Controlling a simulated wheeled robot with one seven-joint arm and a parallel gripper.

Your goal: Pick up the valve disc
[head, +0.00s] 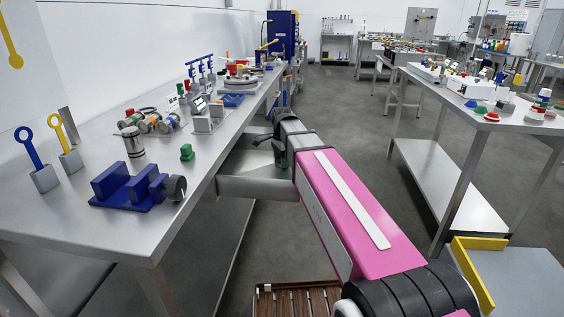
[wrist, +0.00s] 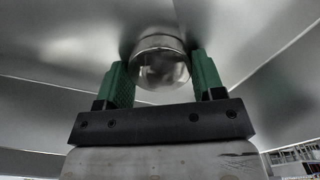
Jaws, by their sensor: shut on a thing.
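In the wrist view my gripper (wrist: 160,75) has green fingers on either side of a shiny, round metal piece (wrist: 159,60), which I take to be the valve disc. The gripper is shut on it. The piece reaches a little beyond the fingertips, and its far side is hidden. Smooth grey metal surfaces fill the view behind it; I cannot tell whether the piece touches them.
A second table (head: 455,95) with coloured parts stands at right. Open floor (head: 345,125) lies between the tables.

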